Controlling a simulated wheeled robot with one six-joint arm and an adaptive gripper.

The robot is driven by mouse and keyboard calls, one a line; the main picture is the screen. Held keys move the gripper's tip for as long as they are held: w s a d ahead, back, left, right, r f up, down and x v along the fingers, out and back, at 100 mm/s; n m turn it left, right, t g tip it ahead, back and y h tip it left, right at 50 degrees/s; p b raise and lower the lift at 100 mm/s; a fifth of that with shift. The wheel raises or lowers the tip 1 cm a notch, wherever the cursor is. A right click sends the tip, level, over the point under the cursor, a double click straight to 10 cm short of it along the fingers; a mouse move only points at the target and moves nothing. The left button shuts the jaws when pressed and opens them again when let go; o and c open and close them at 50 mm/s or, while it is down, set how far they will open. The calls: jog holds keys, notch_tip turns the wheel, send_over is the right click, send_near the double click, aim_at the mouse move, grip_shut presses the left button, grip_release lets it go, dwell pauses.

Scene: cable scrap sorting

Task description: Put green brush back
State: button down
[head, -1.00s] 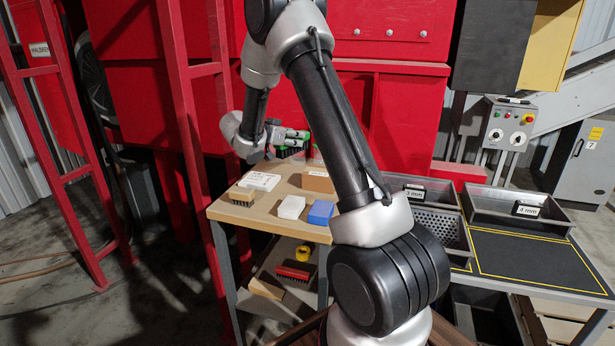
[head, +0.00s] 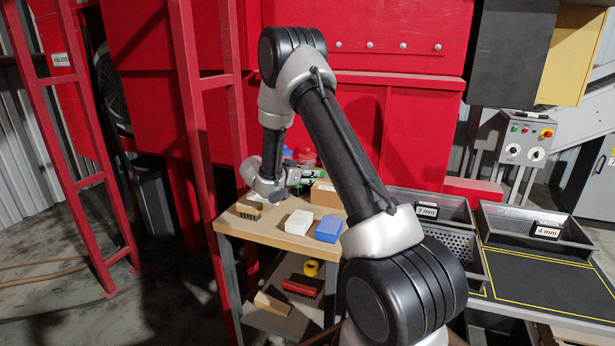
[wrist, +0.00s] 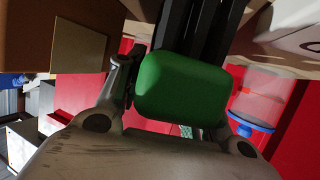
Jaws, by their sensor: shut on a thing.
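My gripper (head: 304,177) is shut on the green brush and holds it over the back of the wooden bench top (head: 262,231). In the wrist view the green brush (wrist: 185,88) is a rounded green block between the fingers, with dark strips beyond it. In the head view only a small green part of the brush shows beside the gripper. I cannot tell whether the brush touches the bench. A wooden brush (head: 248,211) with dark bristles lies at the bench's left front edge.
A white block (head: 299,222), a blue block (head: 329,230) and a cardboard box (head: 326,194) stand on the bench. Red-lidded (head: 306,157) and blue-lidded (head: 288,153) containers are behind. A red brush (head: 299,288) lies on the lower shelf. Metal trays (head: 535,228) stand right.

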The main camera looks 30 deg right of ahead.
jog(key=c, duration=1.2)
grip_release()
jog(key=shift+f, duration=0.1)
